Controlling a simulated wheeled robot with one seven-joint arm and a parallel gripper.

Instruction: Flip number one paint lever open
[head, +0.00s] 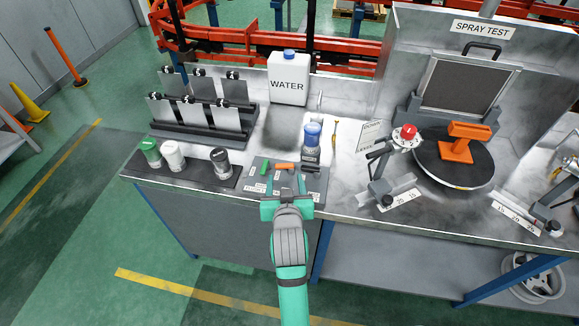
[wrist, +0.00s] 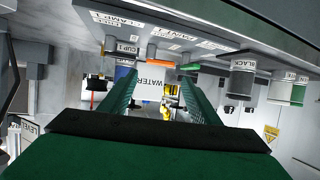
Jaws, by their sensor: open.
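The grey lever panel (head: 312,186) sits at the bench's front edge with small labels too small to read in the head view. A green lever (head: 264,168) and an orange lever (head: 285,166) lie on it; I cannot tell which is number one. My gripper (head: 286,184) is open and empty at the panel's front, just short of the orange lever. In the wrist view, which is upside down, the fingers (wrist: 158,80) stand apart with an orange piece (wrist: 152,50) beyond them.
A blue-capped cup holder (head: 312,136) stands right of the levers. Green, white and black paint cups (head: 172,157) stand left. A water jug (head: 288,83) stands behind. A turntable (head: 453,168) with an orange part is at the right.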

